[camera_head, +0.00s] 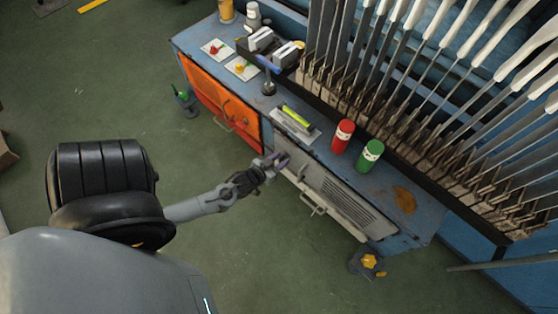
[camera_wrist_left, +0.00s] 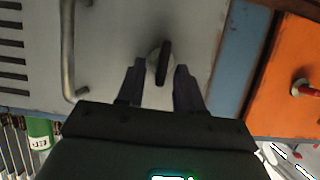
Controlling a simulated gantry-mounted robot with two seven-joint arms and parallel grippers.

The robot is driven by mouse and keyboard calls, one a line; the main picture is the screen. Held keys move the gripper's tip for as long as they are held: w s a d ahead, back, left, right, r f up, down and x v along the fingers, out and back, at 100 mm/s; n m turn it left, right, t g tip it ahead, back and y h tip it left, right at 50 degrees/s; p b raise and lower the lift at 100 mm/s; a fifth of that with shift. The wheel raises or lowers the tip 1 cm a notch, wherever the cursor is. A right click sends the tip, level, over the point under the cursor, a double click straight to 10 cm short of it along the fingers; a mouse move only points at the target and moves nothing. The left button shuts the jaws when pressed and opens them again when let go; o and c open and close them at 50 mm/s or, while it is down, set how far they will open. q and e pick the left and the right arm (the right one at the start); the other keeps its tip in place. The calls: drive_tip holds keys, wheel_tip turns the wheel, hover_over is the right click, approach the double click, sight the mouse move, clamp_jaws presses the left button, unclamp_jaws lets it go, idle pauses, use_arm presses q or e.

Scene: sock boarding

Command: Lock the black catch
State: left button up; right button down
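The black catch (camera_wrist_left: 164,60) is a dark upright lever on a round pale base on the grey door (camera_wrist_left: 110,50). In the left wrist view it stands between the two fingertips of my left gripper (camera_wrist_left: 159,72). The fingers are open, with a gap on each side of the catch. In the head view my left gripper (camera_head: 275,163) is at the upper left of the grey vented door (camera_head: 335,195) and hides the catch. My right gripper is in neither view.
The grey door has a bar handle (camera_wrist_left: 68,50) beside the catch. An orange door (camera_head: 215,100) with a red catch (camera_wrist_left: 306,88) adjoins it. A red can (camera_head: 342,136) and a green can (camera_head: 370,156) stand on the bench top. The floor in front is clear.

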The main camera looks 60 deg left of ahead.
use_arm(q)
clamp_jaws()
drive_tip(key=shift+s, duration=0.1)
